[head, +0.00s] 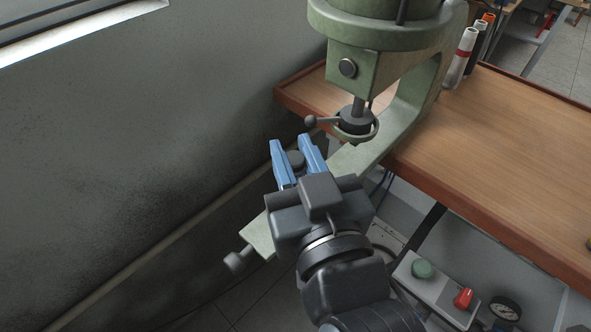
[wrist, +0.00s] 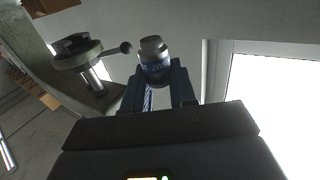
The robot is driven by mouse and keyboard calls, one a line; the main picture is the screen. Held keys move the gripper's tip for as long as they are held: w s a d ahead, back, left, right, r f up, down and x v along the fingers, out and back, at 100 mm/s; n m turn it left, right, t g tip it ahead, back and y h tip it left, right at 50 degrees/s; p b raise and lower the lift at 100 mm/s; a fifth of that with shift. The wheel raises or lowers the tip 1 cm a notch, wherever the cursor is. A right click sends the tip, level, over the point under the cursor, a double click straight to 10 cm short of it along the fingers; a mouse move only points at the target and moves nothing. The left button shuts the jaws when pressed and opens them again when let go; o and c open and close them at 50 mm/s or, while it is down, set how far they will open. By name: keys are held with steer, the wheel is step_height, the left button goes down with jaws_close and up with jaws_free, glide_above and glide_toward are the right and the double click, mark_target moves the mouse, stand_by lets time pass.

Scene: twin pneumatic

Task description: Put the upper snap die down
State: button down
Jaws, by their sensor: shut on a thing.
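The upper snap die is a small dark cylindrical piece (head: 295,158) between the blue fingers of my gripper (head: 296,154) in the head view. In the wrist view the die (wrist: 154,57) shows a pale top and a dark body with a blue band. My gripper is shut on it and holds it in the air, left of the green press (head: 348,68). The press ram with its ring and ball lever (head: 356,122) is just to the upper right of the fingers, apart from them. The ring and lever also show in the wrist view (wrist: 78,56).
A wooden workbench (head: 503,135) stands right of the press, its near top mostly clear. Several upright tubes (head: 460,57) stand at its back. A grey wall (head: 130,120) is at left.

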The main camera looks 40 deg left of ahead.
steer(key=shift+f, duration=1.8)
steer(key=c, duration=0.8)
jaws_free()
steer(key=shift+d, duration=0.1)
steer(key=b+v, duration=0.2)
steer(key=v, duration=1)
steer(key=shift+b, duration=0.4)
